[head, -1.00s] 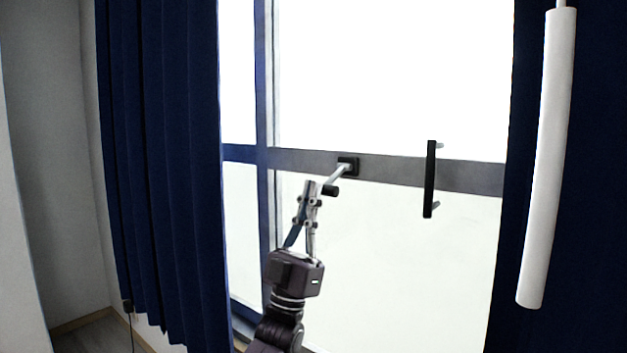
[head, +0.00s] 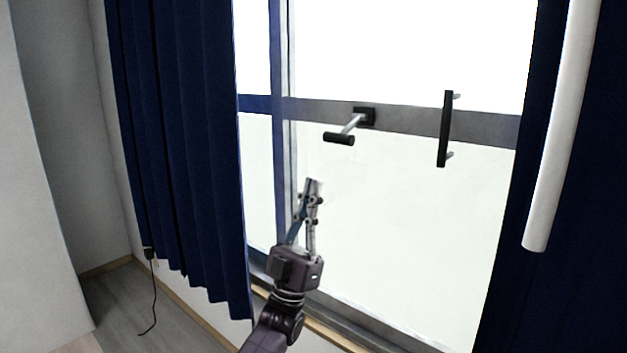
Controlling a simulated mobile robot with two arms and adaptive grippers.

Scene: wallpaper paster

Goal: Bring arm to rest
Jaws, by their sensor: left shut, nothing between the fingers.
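My left gripper (head: 311,187) is in the lower middle of the head view, fingers together and pointing up, with nothing between them. It is below and a little left of the window's lever handle (head: 340,138), apart from it in the picture. The lever handle has a black grip on a silver stem and a black mount on the grey crossbar. My left arm comes in from the bottom. My right gripper does not show.
A black vertical pull handle (head: 444,130) is on the window to the right. Dark blue curtains (head: 180,140) hang on both sides. A white roll (head: 563,130) hangs at the right. A black cord (head: 154,300) lies on the floor at lower left.

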